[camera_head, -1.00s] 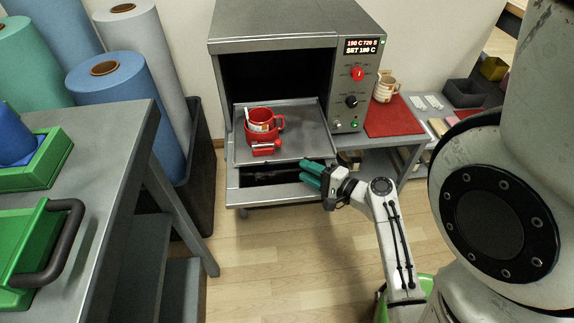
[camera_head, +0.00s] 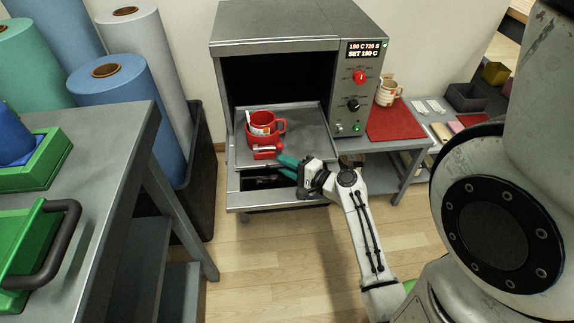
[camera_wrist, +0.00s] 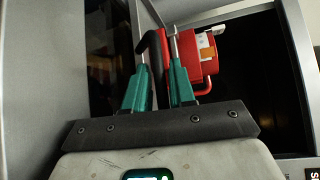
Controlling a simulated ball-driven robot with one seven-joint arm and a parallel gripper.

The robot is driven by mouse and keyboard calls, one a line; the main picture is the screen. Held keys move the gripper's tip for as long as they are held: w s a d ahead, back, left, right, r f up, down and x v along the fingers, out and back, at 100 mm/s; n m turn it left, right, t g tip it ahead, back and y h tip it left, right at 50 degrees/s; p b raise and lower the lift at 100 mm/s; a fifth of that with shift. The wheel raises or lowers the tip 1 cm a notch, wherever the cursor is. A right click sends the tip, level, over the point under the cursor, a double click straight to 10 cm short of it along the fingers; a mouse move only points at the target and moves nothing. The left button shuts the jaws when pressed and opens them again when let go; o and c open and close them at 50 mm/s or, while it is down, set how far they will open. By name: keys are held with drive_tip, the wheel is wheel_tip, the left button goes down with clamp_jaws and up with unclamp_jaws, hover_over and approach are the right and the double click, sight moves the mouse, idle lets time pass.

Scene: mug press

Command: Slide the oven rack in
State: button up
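The oven rack (camera_head: 305,128) is a flat grey tray drawn out of the dark opening of the grey oven (camera_head: 275,28). A red mug (camera_head: 262,126) stands on the rack, with a red clamp-like piece (camera_head: 267,153) in front of it. My gripper (camera_head: 285,162) has teal fingers and reaches in from the right at the rack's front edge.
Below the rack is a dark opening with a grey front ledge (camera_head: 285,197). The oven's control panel (camera_head: 357,90) is on the right. A red mat (camera_head: 395,121) with a striped mug (camera_head: 387,92) lies beside it. A grey table (camera_head: 100,130) stands at left.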

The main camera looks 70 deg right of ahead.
sight(279, 123)
clamp_jaws()
drive_tip(key=shift+d, duration=0.15)
drive_tip(key=w+d+b, duration=0.2)
drive_tip(key=w+d, duration=0.1)
drive_tip(key=d, duration=0.4)
drive_tip(key=w+d+b, duration=0.2)
drive_tip(key=d+b, duration=0.1)
drive_tip(key=d, duration=0.3)
drive_tip(key=w+d+b, duration=0.3)
drive_tip(key=d, duration=0.4)
drive_tip(key=shift+w+d+f, duration=0.15)
drive_tip(key=shift+w+d, duration=0.15)
drive_tip(key=shift+w+d+b, duration=0.35)
drive_tip(key=shift+d+b, duration=0.1)
drive_tip(key=shift+d, duration=0.3)
drive_tip(key=shift+o, duration=1.2)
unclamp_jaws()
drive_tip(key=shift+d, duration=0.15)
